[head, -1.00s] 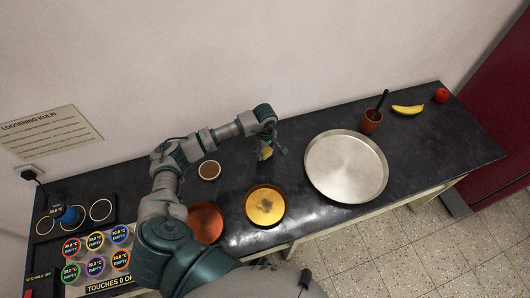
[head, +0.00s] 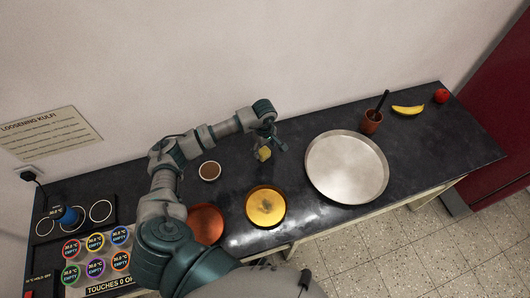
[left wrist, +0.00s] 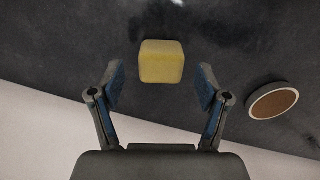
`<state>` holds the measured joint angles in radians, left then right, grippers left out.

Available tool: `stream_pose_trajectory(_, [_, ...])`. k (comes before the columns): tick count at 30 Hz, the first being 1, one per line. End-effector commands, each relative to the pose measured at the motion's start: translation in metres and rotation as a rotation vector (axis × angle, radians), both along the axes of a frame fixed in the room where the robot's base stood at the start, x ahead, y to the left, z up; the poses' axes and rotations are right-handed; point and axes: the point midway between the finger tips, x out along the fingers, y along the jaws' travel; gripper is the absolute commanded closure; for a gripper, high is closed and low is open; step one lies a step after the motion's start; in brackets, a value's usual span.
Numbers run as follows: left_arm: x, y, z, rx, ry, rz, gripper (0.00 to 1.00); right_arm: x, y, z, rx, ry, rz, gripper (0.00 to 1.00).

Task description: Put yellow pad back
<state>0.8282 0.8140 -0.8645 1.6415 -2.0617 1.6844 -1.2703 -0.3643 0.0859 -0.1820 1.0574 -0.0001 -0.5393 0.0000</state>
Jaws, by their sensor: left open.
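The yellow pad (head: 263,154) is a small block on the dark counter, at mid-counter behind the yellow round dish. It also shows whole in the left wrist view (left wrist: 162,62), just beyond and between the fingertips. My left gripper (head: 270,142) is over the counter beside the pad. In the left wrist view my left gripper (left wrist: 161,78) has its fingers spread wide, with a gap on both sides of the pad and nothing held. My right gripper is not in view.
A brown-filled cup (head: 209,171) stands left of the pad. A yellow dish (head: 265,206) and copper dish (head: 206,222) lie in front. A large steel tray (head: 346,167) is at right, with a mortar (head: 370,123) beyond. A panel of tumbler slots (head: 96,262) is at left.

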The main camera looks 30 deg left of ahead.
Motion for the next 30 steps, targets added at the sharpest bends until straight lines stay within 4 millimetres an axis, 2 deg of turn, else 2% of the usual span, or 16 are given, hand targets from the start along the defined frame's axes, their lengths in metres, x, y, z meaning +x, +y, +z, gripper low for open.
stream_pose_trajectory(1, [0.001, 0.001, 0.013, 0.000, -0.005, -0.001, 0.24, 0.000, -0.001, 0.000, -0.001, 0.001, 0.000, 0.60])
stream_pose_trajectory(6, [0.001, 0.000, 0.050, -0.001, -0.005, -0.001, 0.24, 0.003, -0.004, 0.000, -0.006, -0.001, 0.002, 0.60])
stream_pose_trajectory(12, [0.001, 0.000, 0.078, 0.001, -0.003, 0.001, 0.24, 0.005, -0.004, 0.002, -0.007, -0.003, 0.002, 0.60])
stream_pose_trajectory(17, [0.000, -0.001, 0.085, 0.001, 0.000, 0.000, 0.24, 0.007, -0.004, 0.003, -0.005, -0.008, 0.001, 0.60])
stream_pose_trajectory(30, [0.000, 0.000, 0.084, 0.000, -0.001, 0.000, 0.24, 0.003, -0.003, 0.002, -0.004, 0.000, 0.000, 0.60])
